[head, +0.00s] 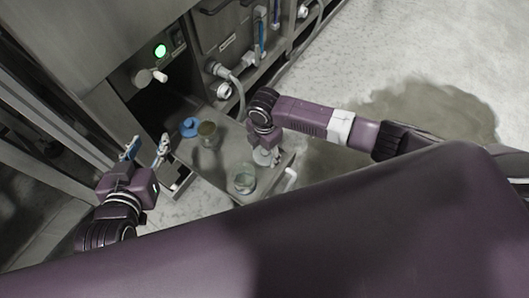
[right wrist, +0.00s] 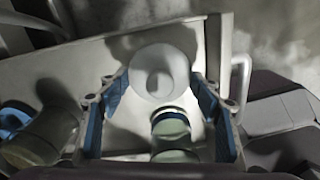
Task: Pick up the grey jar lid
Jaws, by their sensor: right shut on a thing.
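The grey jar lid (right wrist: 160,72) is a pale round disc with a raised middle, between the blue-padded fingertips in the right wrist view. In the head view the lid (head: 262,157) shows just under my right gripper (head: 265,148). My right gripper (right wrist: 160,95) is shut on the lid, with one finger at each side of it. My left gripper (head: 148,147) is open and empty, left of the cart top. Whether the lid is clear of the surface is hard to tell.
A glass jar with greenish contents (head: 243,181) stands near the cart top's front edge. A second jar with brownish contents (head: 208,133) stands further back, beside a blue lid (head: 189,126). The metal cart top (head: 215,165) has bare room between the jars. Machine hoses (head: 232,80) hang behind.

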